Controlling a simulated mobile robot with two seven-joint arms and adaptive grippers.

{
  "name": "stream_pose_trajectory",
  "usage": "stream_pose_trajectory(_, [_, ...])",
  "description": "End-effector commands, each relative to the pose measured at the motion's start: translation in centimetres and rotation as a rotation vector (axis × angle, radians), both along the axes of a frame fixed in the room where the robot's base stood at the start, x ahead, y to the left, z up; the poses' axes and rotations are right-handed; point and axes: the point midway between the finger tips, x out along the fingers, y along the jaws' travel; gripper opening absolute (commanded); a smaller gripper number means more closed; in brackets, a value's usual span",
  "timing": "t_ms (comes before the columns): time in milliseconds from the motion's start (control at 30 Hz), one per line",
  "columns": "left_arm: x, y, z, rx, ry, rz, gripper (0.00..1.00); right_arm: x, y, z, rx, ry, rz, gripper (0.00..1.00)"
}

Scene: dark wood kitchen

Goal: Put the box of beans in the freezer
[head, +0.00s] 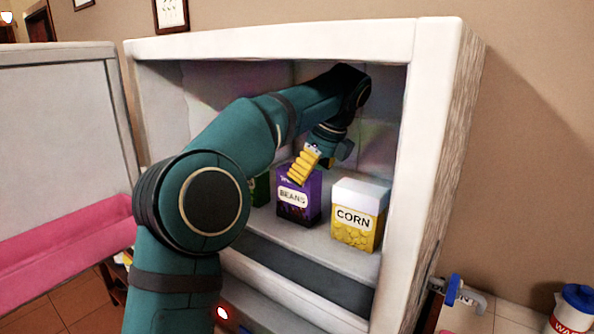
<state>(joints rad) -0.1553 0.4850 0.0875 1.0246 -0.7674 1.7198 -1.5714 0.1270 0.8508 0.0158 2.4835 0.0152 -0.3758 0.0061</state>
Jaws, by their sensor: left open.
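The purple box of beans (297,209) stands upright on the shelf (312,241) inside the white freezer (437,110). My left arm reaches in from the left and bends down, so my left gripper (298,178) is at the top of the box. Its yellow fingers cover part of the box's upper edge. The gripper is open; whether it touches the box cannot be told. My right gripper does not show.
A yellow and white box of corn (357,217) stands right of the beans. A green box (261,190) is mostly hidden behind my arm at left. The freezer door (55,140), with a pink bin, stands open at left. The freezer's right wall is close to the corn.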

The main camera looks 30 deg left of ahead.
Motion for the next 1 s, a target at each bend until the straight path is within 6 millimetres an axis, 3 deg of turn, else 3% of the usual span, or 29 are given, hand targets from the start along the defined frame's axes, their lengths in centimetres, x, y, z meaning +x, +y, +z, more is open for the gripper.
stream_pose_trajectory(200, [-0.7, -4.8, 0.0, 0.001, 0.000, -0.004, 0.87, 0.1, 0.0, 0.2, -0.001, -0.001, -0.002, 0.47])
stream_pose_trajectory(400, [-1.1, -7.6, -0.1, 0.001, 0.001, -0.001, 0.87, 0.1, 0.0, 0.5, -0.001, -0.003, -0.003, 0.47])
stream_pose_trajectory(600, [-1.2, -8.7, -0.1, 0.001, 0.000, 0.000, 0.87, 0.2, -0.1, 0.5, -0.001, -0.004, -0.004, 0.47])
stream_pose_trajectory(1000, [-1.2, -8.7, -0.1, 0.001, -0.001, 0.002, 0.87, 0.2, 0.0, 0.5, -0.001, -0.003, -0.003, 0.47])
